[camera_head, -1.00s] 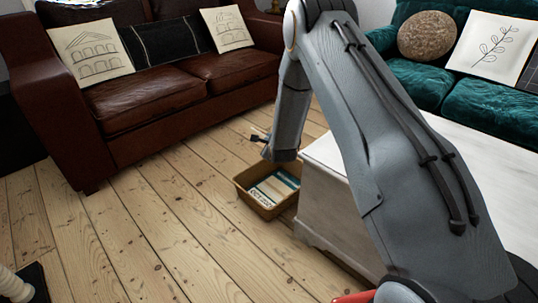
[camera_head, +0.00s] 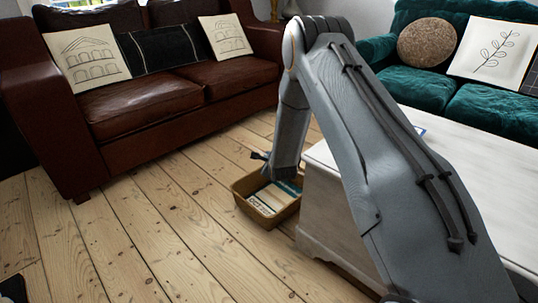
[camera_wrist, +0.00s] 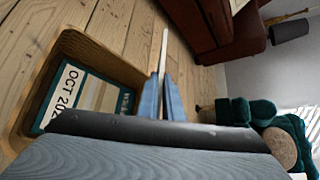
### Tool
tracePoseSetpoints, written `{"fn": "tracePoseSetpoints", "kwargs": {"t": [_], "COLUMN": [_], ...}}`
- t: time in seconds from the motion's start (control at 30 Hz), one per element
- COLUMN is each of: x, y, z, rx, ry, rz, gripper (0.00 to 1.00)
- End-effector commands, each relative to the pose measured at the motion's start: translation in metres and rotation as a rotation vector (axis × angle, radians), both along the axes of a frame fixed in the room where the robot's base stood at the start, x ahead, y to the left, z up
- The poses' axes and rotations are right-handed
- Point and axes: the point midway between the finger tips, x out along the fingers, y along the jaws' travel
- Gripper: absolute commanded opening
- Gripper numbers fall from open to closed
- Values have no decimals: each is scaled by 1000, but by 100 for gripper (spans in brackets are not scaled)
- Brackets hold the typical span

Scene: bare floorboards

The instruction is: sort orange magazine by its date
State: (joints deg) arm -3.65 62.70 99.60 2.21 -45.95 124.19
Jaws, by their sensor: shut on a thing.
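In the wrist view my gripper (camera_wrist: 162,82) has its two blue fingers close together on a thin flat thing (camera_wrist: 164,48). It shows edge-on as a narrow pale strip, so I cannot tell its cover, colour or date; it may be a magazine. The gripper is beside and above a tan open box (camera_wrist: 100,46) on the floor. In the box lies a white and teal magazine (camera_wrist: 68,92) with "OCT 202" readable and the last digit hidden. The head view shows the box (camera_head: 240,205) too, with my wrist over its far side. No orange cover shows.
A white table (camera_head: 325,215) stands just right of the box. A brown leather sofa (camera_head: 150,105) is behind, and a teal sofa (camera_head: 415,82) at the back right. A blue-edged flat item (camera_head: 420,131) lies on the table. Floorboards (camera_head: 150,240) at the left are mostly clear.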

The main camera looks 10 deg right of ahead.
Motion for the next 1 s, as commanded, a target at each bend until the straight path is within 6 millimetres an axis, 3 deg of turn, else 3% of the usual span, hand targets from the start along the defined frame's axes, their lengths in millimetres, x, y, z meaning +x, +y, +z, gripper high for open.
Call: {"fn": "tracePoseSetpoints", "kwargs": {"t": [0.7,1.0], "x": [1,1], "y": [0,0], "z": [-77,-86], "rx": [0,-1], "ry": [-3,-3], "rz": [0,1], "gripper": [0,0]}}
